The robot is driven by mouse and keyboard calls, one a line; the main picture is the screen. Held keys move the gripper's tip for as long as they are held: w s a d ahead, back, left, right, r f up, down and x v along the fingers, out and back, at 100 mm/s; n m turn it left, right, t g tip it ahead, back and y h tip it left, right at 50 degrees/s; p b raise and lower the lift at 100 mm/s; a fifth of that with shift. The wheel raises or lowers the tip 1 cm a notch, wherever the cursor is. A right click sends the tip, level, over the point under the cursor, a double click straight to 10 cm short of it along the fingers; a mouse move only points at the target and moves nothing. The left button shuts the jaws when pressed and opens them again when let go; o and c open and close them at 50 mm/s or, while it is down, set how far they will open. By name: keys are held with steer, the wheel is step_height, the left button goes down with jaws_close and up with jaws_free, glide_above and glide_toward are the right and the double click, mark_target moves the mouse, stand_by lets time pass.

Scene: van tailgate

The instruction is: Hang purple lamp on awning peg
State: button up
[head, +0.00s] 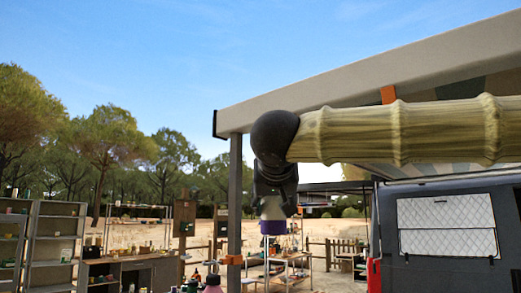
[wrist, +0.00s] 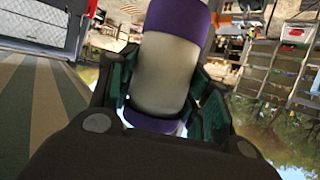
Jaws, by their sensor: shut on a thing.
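The purple lamp (head: 272,227) has a pale whitish body and purple ends. The awning (head: 350,84) slopes up to the right above my arm. An orange piece (head: 388,94) shows under its edge, and another orange piece (head: 233,259) sits low on the post. I cannot tell whether either is the peg.
The grey awning post (head: 235,190) stands just left of my gripper. The dark van (head: 440,235) with a quilted window panel is at right. Shelves (head: 55,245) and a workbench (head: 130,272) stand at left. Bottles (head: 212,282) show at the bottom edge.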

steer(key=s+a+r+n+y+p, duration=0.1)
steer(key=s+a+r, duration=0.1)
steer(key=s+r, duration=0.55)
steer(key=shift+w+d+r+b, duration=0.1)
steer(key=shift+w+d+b, duration=0.45)
steer(key=shift+w, duration=0.6)
steer(key=shift+w+d+b, duration=0.4)
steer(key=shift+w+d, duration=0.2)
steer(key=shift+w, duration=0.6)
steer(key=shift+w+d+r+b, duration=0.1)
steer(key=shift+w+d+b, duration=0.45)
steer(key=shift+w, duration=0.6)
steer(key=shift+f+b, duration=0.15)
steer(key=shift+b, duration=0.2)
steer(key=shift+d, duration=0.1)
steer(key=shift+w+r, duration=0.1)
steer(key=shift+r, duration=0.1)
steer(key=shift+w+d+f+p, duration=0.3)
steer(key=shift+w+p, duration=0.1)
steer(key=shift+p, duration=0.25)
steer(key=shift+w+d+f+p, duration=0.1)
steer(key=shift+f+p, duration=0.1)
steer(key=shift+p, duration=0.2)
